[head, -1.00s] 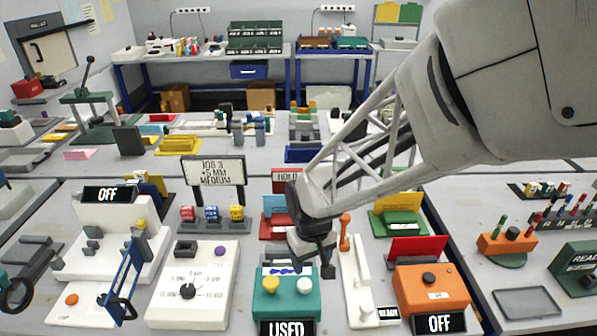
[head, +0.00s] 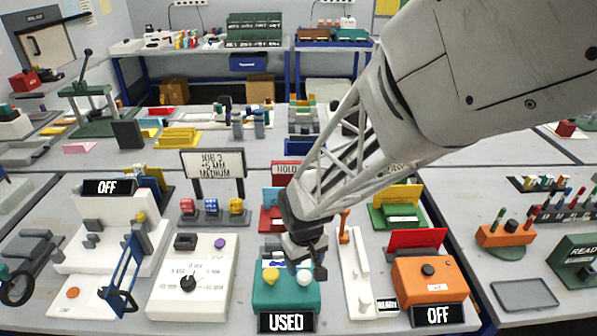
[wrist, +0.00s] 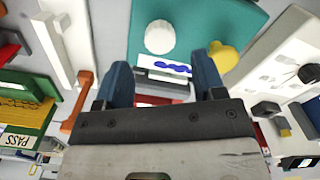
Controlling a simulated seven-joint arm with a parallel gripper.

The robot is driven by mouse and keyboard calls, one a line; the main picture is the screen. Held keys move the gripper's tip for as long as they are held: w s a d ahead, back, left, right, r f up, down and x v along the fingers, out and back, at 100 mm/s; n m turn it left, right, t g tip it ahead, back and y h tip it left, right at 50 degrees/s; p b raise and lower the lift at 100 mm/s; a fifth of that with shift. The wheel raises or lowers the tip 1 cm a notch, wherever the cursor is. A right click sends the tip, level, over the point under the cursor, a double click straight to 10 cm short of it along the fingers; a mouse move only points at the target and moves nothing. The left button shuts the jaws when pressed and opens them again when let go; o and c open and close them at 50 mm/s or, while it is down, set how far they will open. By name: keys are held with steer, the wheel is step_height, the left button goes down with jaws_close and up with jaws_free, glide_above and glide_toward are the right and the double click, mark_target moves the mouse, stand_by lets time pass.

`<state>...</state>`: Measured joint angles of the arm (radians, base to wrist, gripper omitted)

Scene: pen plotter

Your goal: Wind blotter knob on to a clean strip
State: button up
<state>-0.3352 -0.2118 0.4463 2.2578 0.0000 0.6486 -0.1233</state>
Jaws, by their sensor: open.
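The teal blotter box (head: 270,295) stands at the front middle of the bench, with a black sign (head: 287,322) reading USED on its front. On its top are a yellow knob (head: 270,275) and a white knob (head: 304,277). Behind them a white strip with blue ink marks shows in the wrist view (wrist: 163,67). My gripper (head: 305,270) hangs just above the back of the box, near the white knob. In the wrist view its two blue fingers (wrist: 163,85) are apart with nothing between them gripped. The white knob (wrist: 160,37) lies beyond the fingertips, the yellow knob (wrist: 222,57) beside the right finger.
A white dial box (head: 190,285) stands left of the blotter. A white ruler-like stand (head: 356,275) and an orange box (head: 430,285) with an OFF sign stand close on the right. An orange upright handle (head: 344,228) rises behind the stand.

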mark_target(304, 275)
steer(key=shift+f, duration=2.6)
steer(key=c, duration=0.9)
